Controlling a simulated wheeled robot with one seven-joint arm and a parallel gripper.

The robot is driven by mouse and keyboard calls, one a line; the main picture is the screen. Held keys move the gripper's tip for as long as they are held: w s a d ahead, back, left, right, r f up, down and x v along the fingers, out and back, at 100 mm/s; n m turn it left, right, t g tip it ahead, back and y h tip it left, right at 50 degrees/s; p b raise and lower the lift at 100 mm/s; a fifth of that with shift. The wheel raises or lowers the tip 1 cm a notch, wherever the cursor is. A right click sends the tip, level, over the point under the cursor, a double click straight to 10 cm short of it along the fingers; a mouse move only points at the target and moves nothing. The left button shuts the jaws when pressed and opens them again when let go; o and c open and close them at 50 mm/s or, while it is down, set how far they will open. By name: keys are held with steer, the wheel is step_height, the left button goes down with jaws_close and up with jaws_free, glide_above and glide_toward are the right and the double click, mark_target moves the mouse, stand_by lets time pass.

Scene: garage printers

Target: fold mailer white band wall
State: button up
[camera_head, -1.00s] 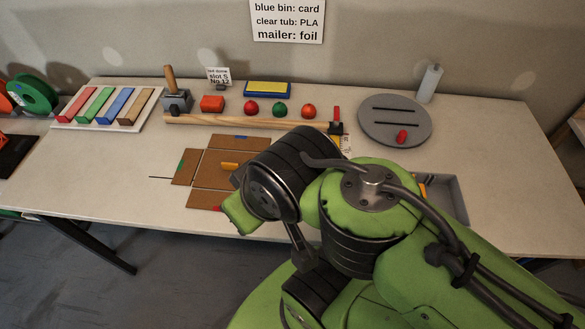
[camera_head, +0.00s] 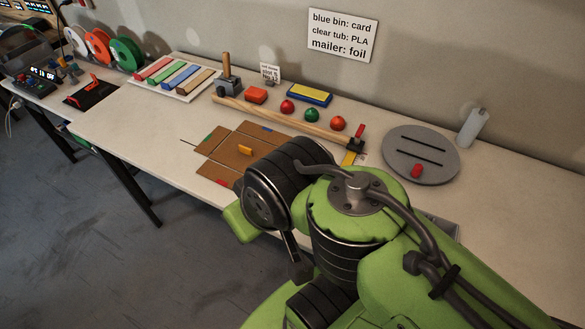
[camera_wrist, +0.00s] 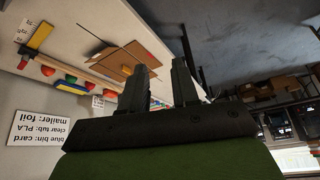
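The mailer is a flat brown cardboard sheet (camera_head: 233,156) on the table in the head view, its flaps spread out. A green band (camera_head: 208,137) marks its left flap, a blue band its far flap and a red band its near flap. My arm hides its right side, and I see no white band. A small orange-yellow piece (camera_head: 245,150) stands at its middle. The mailer (camera_wrist: 113,66) also shows beyond my fingers in the wrist view. My gripper (camera_wrist: 165,66) is open, with nothing between its fingers, and apart from the mailer.
A wooden bar (camera_head: 290,123) lies behind the mailer, with red and green balls and a blue-yellow block behind it. A grey disc (camera_head: 421,155) with a red knob stands right. A tray of coloured bars (camera_head: 174,78) is at the back left. The table is clear left of the mailer.

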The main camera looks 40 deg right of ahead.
steer(key=w+d+f+m+g+y+b, duration=0.15)
steer(key=w+d+f+m+b, duration=0.45)
steer(key=w+d+f, duration=0.6)
steer(key=s+d+f+m+t+y+b, duration=0.1)
steer(key=s+d+f+m+t, duration=0.2)
steer(key=d, duration=0.6)
steer(key=s+d+f+m+t+y+b, duration=0.1)
steer(key=s+d+m+t+b, duration=0.15)
steer(key=d+m+t, duration=0.4)
steer(key=w+f+g+b, duration=0.1)
steer(key=w+f, duration=0.1)
steer(key=w, duration=0.2)
steer(key=w+a+f+n+g+b, duration=0.1)
steer(key=w+f+b, duration=0.1)
steer(key=w+f, duration=0.1)
steer(key=w+a+f+n+g+b, duration=0.1)
steer(key=w+f+b, duration=0.1)
steer(key=w+f, duration=0.1)
steer(key=shift+w+a+f, duration=0.15)
steer(key=shift+w+a, duration=0.1)
steer(key=shift+w, duration=0.55)
jaws_close()
